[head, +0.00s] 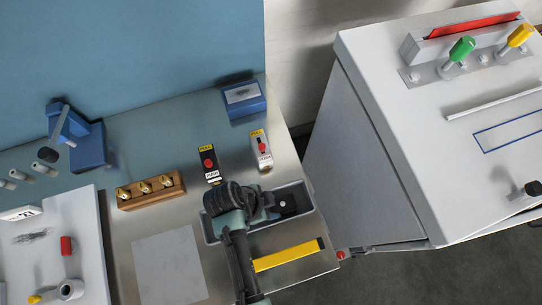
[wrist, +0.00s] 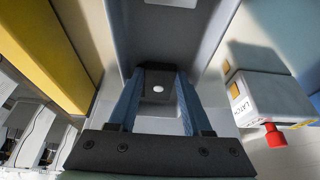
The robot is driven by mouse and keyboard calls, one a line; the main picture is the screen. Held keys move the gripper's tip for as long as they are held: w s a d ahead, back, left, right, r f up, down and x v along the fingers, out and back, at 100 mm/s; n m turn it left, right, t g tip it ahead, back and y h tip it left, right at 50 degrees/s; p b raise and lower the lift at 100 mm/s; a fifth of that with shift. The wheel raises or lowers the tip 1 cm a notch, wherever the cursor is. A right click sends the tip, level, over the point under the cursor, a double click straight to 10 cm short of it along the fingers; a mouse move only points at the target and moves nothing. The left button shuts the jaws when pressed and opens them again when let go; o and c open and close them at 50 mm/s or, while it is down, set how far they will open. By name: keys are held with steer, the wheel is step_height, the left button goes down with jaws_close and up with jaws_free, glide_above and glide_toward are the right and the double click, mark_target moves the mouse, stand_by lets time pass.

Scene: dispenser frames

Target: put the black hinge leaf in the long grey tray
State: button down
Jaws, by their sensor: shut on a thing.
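My gripper (head: 273,207) is over the long grey tray (head: 297,187) in the head view. In the wrist view, my gripper (wrist: 158,75) has its two blue fingers closed on the sides of the black hinge leaf (wrist: 158,95), a dark flat piece with a pale round spot. The leaf (head: 289,205) shows beside the fingers in the head view. The grey tray walls (wrist: 212,45) rise on both sides of it in the wrist view. I cannot tell whether the leaf touches the tray floor. My wrist and arm hide the tray's left part.
A yellow bar (head: 285,256) lies close in front of the tray. Behind it stand a black unit (head: 209,165) and a grey unit (head: 261,150) with red knobs. A wooden block (head: 150,192) with brass pieces is left. The table's right edge is close.

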steer(key=shift+f, duration=0.2)
steer(key=c, duration=0.6)
jaws_free()
steer(key=shift+r, duration=0.1)
